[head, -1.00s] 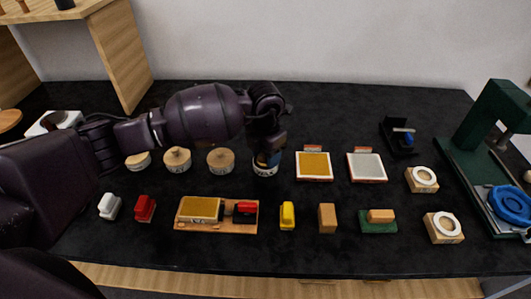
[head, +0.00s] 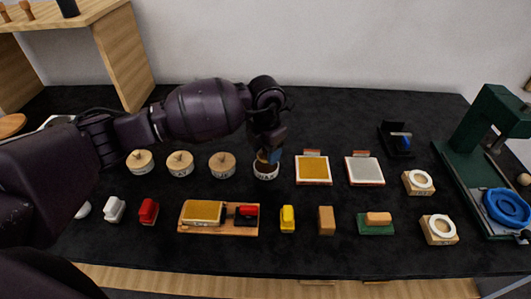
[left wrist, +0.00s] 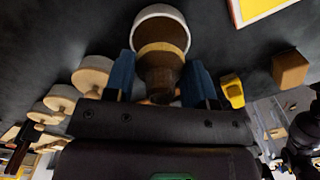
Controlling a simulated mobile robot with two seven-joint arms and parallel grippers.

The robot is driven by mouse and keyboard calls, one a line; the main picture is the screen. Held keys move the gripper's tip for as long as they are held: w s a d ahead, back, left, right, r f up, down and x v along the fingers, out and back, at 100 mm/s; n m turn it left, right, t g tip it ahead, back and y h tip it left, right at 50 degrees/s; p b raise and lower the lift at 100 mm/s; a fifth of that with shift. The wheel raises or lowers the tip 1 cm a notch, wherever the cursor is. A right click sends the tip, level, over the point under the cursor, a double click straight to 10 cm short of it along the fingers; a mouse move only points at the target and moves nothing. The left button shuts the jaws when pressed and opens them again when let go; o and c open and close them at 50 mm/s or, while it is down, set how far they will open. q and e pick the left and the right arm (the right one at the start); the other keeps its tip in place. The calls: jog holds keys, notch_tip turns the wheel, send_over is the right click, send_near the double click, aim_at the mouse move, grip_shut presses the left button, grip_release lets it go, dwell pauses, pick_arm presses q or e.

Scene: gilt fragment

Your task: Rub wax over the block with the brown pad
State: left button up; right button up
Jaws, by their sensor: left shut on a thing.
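A gold-topped block (head: 204,211) lies on a wooden board (head: 222,230) at the front, left of the middle. My left gripper (head: 268,156) is above a small white-rimmed pot (head: 265,175) behind the board, shut on a brown pad. In the left wrist view, the blue fingertips (left wrist: 159,82) stand on either side of the brown pad (left wrist: 160,75), which has a tan band. The pot (left wrist: 137,22) shows brown inside, just beyond the pad. I cannot tell whether the pad touches it. My right gripper is not seen in the head view.
A red-topped piece (head: 246,212) shares the board. Several wooden-lidded pots (head: 222,163) stand left of the gripper. A yellow tray (head: 313,169) and grey tray (head: 364,170) lie to the right. A yellow piece (head: 287,219) and brown block (head: 326,221) stand in front.

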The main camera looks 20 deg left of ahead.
pick_arm(q)
jog(key=shift+r+p, duration=1)
jog(key=shift+r, duration=1)
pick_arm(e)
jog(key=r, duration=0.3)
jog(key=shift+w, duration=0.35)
